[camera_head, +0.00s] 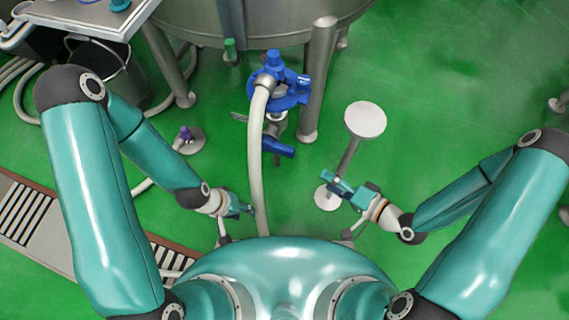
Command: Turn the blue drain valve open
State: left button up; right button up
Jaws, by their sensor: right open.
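A blue valve (278,147) sits below the steel tank, with its blue handle pointing to the lower right. Above it is a larger blue fitting (290,97) where a pale hose (256,160) joins. I cannot tell the valve's inner position. My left gripper (250,211) is beside the hose, below and left of the valve handle, and apart from it; its fingers are too small to read. My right gripper (331,186) is open and empty, below and right of the handle, in front of the foot of a round-topped stand.
The steel tank (260,22) stands on legs at the back; one leg (318,85) rises right of the valve. The round-topped stand (365,120) is near my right gripper. A purple-topped floor fitting (188,138) and a floor grate (25,215) lie left.

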aim_at(293, 156)
pick_arm(q)
notch_tip(293, 156, down, 9)
jog(key=b, duration=0.6)
jog(key=shift+r, duration=0.2)
pick_arm(e)
jog(key=w+a+t+y, duration=0.1)
jog(key=w+a, duration=0.2)
jog(key=a, duration=0.1)
jog(key=w+a+m+y, duration=0.1)
jog(key=w+a, duration=0.2)
jog(key=a, duration=0.1)
jog(key=w+a+m+t, duration=0.1)
jog(key=w+a, duration=0.2)
jog(key=a, duration=0.1)
jog(key=shift+w+a+f+t+y, duration=0.1)
jog(key=shift+w+f+t+y, duration=0.2)
jog(key=shift+w+y, duration=0.1)
jog(key=shift+c, duration=0.2)
jog(key=shift+s, duration=0.1)
grip_shut()
